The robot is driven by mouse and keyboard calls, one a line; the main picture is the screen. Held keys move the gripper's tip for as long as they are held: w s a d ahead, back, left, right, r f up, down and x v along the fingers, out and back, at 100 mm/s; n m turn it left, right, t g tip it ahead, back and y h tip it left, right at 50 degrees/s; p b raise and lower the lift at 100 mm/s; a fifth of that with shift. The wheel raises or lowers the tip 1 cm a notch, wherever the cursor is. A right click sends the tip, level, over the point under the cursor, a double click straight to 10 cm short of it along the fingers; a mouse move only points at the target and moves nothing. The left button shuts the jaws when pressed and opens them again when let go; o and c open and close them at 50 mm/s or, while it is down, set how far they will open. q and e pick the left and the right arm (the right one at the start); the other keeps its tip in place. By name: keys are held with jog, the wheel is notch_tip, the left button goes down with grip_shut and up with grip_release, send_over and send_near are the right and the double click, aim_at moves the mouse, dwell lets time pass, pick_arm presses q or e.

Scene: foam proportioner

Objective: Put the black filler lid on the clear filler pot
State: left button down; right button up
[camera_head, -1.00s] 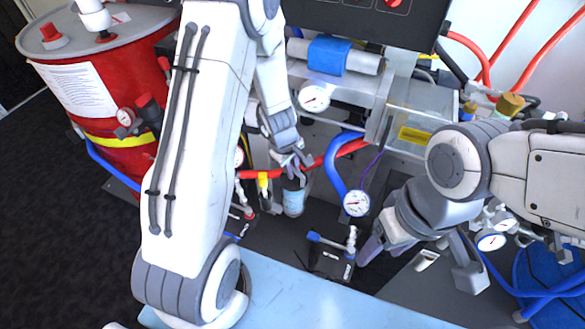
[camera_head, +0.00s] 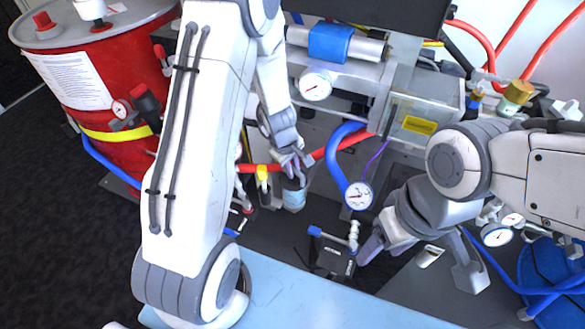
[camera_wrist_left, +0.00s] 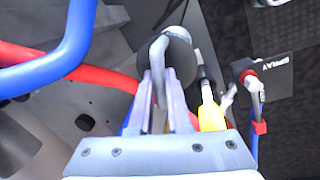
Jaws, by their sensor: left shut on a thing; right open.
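My left gripper (camera_head: 291,166) points down in the centre of the head view. A clear, bluish pot (camera_head: 293,197) with a pale band is directly beneath it. In the left wrist view the fingers (camera_wrist_left: 167,100) are shut on a grey curved piece above a dark round top, which looks like the black filler lid (camera_wrist_left: 182,62). Whether the lid touches the pot's rim is hidden by the fingers. My right gripper (camera_head: 418,262) is open and empty at the right, apart from the pot.
A red hose (camera_head: 333,152) and blue hose (camera_head: 334,168) run close behind the pot. A gauge (camera_head: 359,195) and a black box with a blue-handled valve (camera_head: 333,262) are to the right. A red drum (camera_head: 105,75) stands at the left; a pale blue surface (camera_head: 290,298) is in front.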

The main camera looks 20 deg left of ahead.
aim_at(288, 181)
pick_arm(q)
jog(key=shift+f+b, duration=0.35)
jog(key=shift+f, duration=0.05)
jog(key=c, duration=0.8)
grip_release()
jog(key=shift+r, duration=0.1)
notch_tip(288, 181, up, 9)
jog(key=s+p, duration=0.2)
jog(key=p, duration=0.4)
jog(key=s+d+r+m+h+p, duration=0.1)
jog(key=s+d+r+m+p, duration=0.25)
jog(key=d+r+m, duration=0.35)
jog(key=s+d+r+m+p, duration=0.2)
jog(key=s+d+r, duration=0.25)
jog(key=r, duration=0.35)
jog(key=s+d+r+m+p, duration=0.1)
jog(key=s+r+m, duration=0.2)
jog(key=s+m, duration=0.1)
jog(key=s+d+r+m+g+p, duration=0.1)
jog(key=s+r+m, duration=0.2)
jog(key=s+r, duration=0.1)
jog(key=s+d+r+m+g+p, duration=0.1)
jog(key=s+r+m+p, duration=0.1)
jog(key=s, duration=0.4)
jog(key=shift+r+m+y, duration=0.4)
jog(key=shift+r+m, duration=0.4)
jog(key=shift+m, duration=0.5)
